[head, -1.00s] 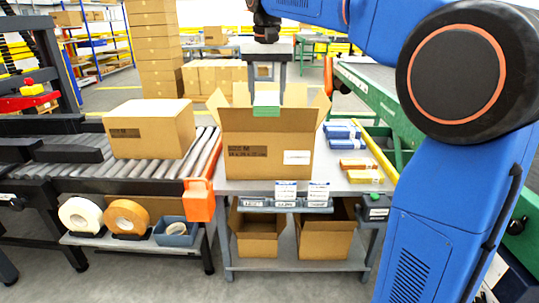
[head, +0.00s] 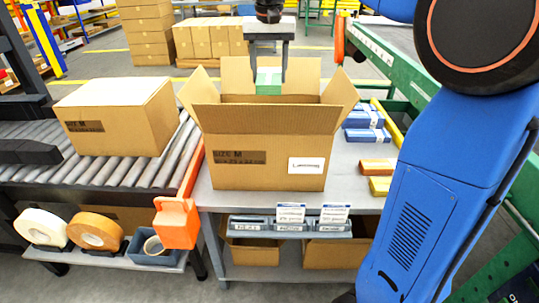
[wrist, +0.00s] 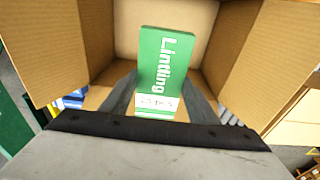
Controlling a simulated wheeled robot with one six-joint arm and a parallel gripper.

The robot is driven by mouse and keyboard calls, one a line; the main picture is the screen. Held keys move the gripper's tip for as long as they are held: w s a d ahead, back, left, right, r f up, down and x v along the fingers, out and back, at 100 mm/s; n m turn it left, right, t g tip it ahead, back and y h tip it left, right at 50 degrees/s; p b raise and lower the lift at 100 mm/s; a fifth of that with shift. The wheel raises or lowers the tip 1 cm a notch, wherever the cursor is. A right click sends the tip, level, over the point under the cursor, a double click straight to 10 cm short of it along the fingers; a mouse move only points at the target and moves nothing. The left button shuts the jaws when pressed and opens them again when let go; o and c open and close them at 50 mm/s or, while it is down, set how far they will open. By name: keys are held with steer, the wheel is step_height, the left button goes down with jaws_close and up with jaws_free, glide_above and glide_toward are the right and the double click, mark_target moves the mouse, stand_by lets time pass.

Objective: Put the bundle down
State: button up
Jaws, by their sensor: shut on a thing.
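The bundle (wrist: 167,60) is a green packet with white lettering and a white band. My gripper (wrist: 160,100) is shut on it, a dark finger on each side, and it also shows from above in the head view (head: 268,60). In the head view the bundle (head: 268,82) hangs at the mouth of an open carton (head: 225,172), between the raised flaps. The wrist view looks down into the carton (wrist: 240,50) past the bundle. The carton's floor is mostly hidden in the head view by its front wall.
The open carton stands on a grey bench (head: 345,190). Blue bundles (head: 367,127) and orange-yellow ones (head: 379,175) lie to its right. A closed carton (head: 115,117) sits on the roller conveyor (head: 165,170) at left.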

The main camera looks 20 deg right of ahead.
step_height(320, 180, down, 28)
steer(key=shift+w+f, duration=0.1)
stand_by(0.6)
steer(key=shift+f, duration=0.1)
steer(key=o, duration=1)
steer(key=shift+o, duration=0.7)
step_height(320, 180, up, 12)
steer(key=s, duration=0.1)
steer(key=shift+s+a, duration=0.2)
